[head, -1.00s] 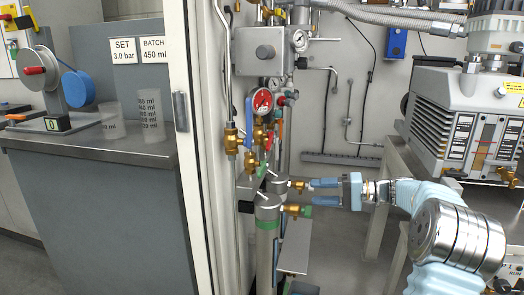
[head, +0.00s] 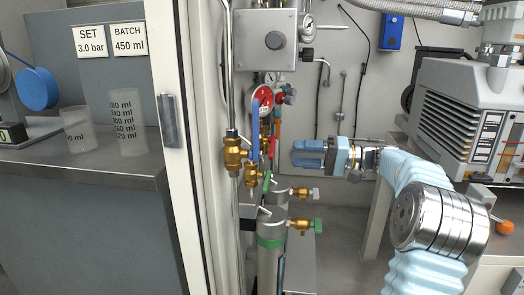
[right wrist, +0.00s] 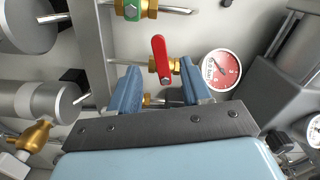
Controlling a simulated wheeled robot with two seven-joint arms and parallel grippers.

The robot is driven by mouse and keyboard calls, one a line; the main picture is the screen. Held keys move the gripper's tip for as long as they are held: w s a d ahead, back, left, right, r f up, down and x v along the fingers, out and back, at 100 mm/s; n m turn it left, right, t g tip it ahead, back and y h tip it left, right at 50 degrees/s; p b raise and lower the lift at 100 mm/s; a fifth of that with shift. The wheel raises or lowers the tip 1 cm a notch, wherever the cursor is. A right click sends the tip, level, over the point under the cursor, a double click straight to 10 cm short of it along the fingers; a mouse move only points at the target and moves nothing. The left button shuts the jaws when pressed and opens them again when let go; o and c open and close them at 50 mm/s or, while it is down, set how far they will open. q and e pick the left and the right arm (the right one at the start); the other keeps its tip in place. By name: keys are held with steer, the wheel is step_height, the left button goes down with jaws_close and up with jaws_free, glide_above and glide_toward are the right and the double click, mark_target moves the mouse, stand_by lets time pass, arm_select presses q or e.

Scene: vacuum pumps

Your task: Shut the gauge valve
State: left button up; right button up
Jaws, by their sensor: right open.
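A red lever (right wrist: 160,60) on a brass valve stands beside a red-faced gauge (right wrist: 220,69) in the right wrist view. In the head view the red lever (head: 272,148) shows below the red gauge (head: 262,103), near a blue lever (head: 255,117) and brass fittings. My right gripper (head: 300,152) points left, at about the red lever's height. In the right wrist view its two fingers (right wrist: 160,90) are apart and empty, one to each side of the lever's lower end in the picture. I cannot tell how far the lever lies beyond them. My left gripper is out of view.
Grey cylinders (head: 271,245) with brass outlets stand below the levers. A green lever (right wrist: 133,8) is near the red one. A cabinet edge post (head: 172,120) stands left, and a pump (head: 465,110) right.

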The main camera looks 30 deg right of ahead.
mark_target(273, 152)
steer(key=p+x, duration=0.1)
steer(key=x, duration=0.9)
steer(key=shift+w, duration=0.1)
jaws_close()
